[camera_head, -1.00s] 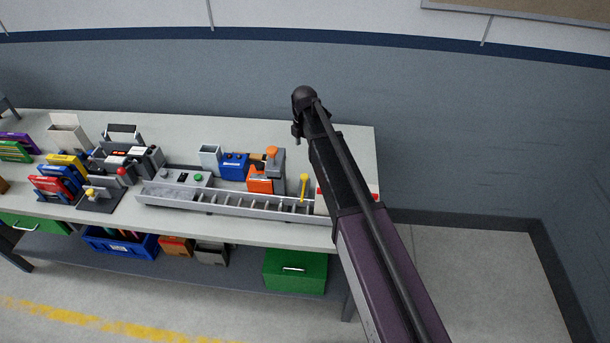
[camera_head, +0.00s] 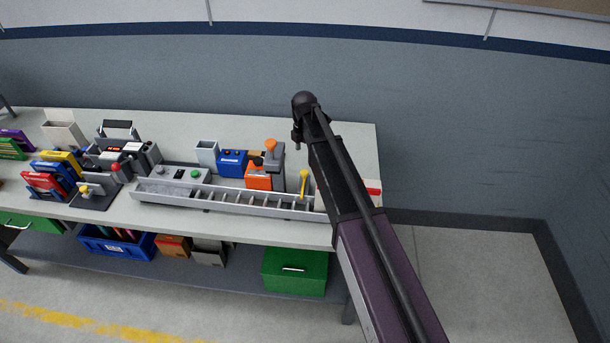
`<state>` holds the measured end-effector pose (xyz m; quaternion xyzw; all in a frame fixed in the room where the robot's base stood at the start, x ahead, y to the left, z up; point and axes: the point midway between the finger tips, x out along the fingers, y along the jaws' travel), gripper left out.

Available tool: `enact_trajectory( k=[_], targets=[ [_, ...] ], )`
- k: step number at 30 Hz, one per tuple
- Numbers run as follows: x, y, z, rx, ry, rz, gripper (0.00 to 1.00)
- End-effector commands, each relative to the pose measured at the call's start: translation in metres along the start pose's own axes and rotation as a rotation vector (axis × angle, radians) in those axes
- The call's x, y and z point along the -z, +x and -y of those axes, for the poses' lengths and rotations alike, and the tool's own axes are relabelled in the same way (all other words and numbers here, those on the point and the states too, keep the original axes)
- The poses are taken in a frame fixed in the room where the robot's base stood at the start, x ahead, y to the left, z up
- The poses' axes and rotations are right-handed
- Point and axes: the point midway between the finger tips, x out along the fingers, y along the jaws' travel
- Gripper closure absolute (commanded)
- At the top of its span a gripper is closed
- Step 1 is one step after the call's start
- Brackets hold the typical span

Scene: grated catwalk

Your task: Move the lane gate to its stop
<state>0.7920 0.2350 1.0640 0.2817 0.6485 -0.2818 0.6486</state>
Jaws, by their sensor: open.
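A long grey lane (camera_head: 165,194) with raised walls and several cross slats runs along the front of the workbench. Near its right end stands a yellow upright handle (camera_head: 304,180), which looks like the lane gate's handle. The gate's lower part and its stop cannot be made out. My dark arm reaches up from the lower right, its far end above the back of the bench. The arm covers the lane's right end. My gripper's fingers cannot be made out; nothing is seen touching the handle.
Coloured racks (camera_head: 50,180) crowd the left. The back right of the bench (camera_head: 355,150) is clear. A green box (camera_head: 295,271) sits below.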

Motion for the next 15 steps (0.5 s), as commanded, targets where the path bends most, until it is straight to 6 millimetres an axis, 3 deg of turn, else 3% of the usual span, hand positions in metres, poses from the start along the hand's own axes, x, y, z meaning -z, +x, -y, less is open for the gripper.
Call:
enact_trajectory(
  k=[15],
  targets=[
    [0.000, 0.044, 0.000, 0.000, 0.000, 0.000, 0.21]
  ],
)
